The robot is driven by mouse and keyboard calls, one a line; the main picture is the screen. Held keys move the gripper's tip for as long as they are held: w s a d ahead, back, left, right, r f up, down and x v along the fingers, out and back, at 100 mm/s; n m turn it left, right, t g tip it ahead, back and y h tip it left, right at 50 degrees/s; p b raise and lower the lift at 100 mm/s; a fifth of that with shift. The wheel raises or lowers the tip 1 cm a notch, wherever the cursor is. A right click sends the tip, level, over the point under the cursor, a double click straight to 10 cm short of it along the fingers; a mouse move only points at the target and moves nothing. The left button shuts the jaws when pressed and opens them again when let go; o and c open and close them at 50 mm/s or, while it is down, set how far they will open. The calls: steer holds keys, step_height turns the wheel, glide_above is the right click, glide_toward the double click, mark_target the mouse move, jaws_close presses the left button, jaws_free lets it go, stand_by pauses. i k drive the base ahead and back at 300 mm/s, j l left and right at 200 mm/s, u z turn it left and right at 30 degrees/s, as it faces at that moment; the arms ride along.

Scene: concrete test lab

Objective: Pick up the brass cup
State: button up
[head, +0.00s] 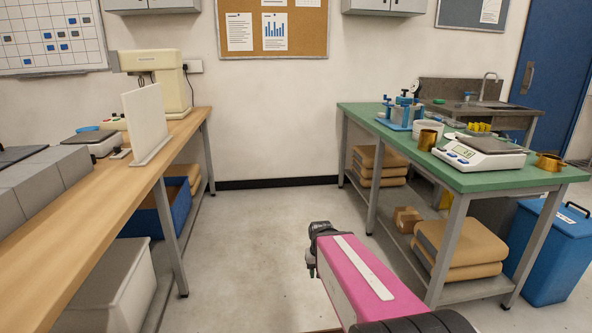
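Two brass-coloured cups stand on the green-topped bench at the right in the head view. One brass cup (428,140) is left of the white scale, and the other brass cup (548,161) is right of it, near the bench's right end. Both look upright, and I cannot tell which one the task means. My pink arm reaches up from the lower right over the floor. The dark end of my arm, where my gripper (318,234) seems to be, is left of the bench and apart from both cups. Its fingers cannot be made out.
The green bench (482,183) also carries a white scale (478,153), a blue clamp device (401,113) and a white bowl (430,126). A blue bin (548,250) stands at its right. A wooden bench (78,213) runs along the left. The floor (255,235) between is clear.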

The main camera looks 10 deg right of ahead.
mark_target(428, 138)
steer(key=i+l, duration=0.1)
steer(key=i, duration=1.55)
steer(key=i+j+z, duration=0.15)
steer(key=i, duration=0.2)
steer(key=i+j+z, duration=0.15)
steer(key=i, duration=0.2)
steer(key=i+j+z, duration=0.1)
steer(key=z, duration=0.3)
steer(key=i+j+z, duration=0.15)
steer(key=z, duration=0.2)
steer(key=i+j+z, duration=0.1)
steer(key=z, duration=0.3)
steer(key=j+z, duration=0.35)
steer(key=i+l, duration=0.05)
steer(key=l, duration=0.05)
